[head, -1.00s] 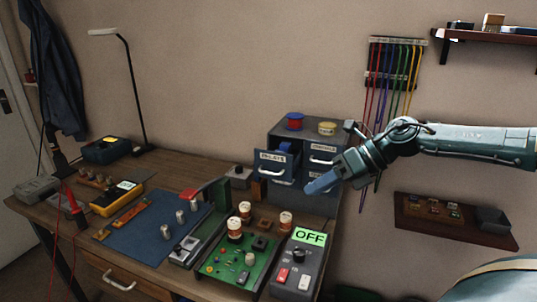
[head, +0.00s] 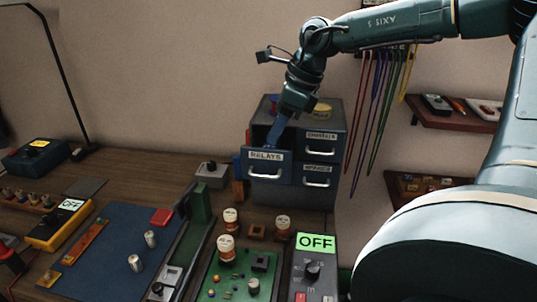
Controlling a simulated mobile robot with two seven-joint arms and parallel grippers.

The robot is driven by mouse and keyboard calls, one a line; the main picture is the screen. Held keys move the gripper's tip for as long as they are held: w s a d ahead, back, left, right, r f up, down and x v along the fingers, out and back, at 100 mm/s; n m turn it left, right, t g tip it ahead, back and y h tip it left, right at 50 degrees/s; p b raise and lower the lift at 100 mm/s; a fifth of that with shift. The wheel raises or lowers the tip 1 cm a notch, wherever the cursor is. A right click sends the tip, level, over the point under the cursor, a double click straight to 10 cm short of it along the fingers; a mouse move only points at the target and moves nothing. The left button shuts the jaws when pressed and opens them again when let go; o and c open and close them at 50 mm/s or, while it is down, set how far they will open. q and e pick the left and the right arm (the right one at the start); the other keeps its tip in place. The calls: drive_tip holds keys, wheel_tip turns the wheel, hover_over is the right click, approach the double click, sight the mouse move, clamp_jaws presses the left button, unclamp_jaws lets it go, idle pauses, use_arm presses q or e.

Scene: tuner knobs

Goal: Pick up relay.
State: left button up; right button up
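The drawer labelled RELAYS (head: 266,156) is pulled out at the upper left of the grey cabinet (head: 335,150) in the head view. My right gripper (head: 273,141) points down into this open drawer from above, its blue fingers partly below the drawer's front edge. Its fingers overlap in this view, so I cannot tell whether they are open or shut. No relay can be made out inside the drawer; the drawer front and my gripper hide its contents. My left gripper is not in view.
In front are a green circuit board (head: 238,285), a grey box with an OFF display (head: 316,242), and a blue mat (head: 108,250).

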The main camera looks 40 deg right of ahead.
drive_tip(key=shift+p+x, duration=0.3)
drive_tip(key=shift+x, duration=2.75)
drive_tip(key=shift+s+d, duration=0.15)
drive_tip(key=shift+s, duration=0.05)
drive_tip(key=shift+c, duration=0.3)
drive_tip(key=c, duration=0.6)
wheel_tip(320, 180, up, 10)
drive_tip(key=shift+f, duration=0.2)
drive_tip(key=shift+r, duration=0.25)
drive_tip(key=shift+s, duration=0.1)
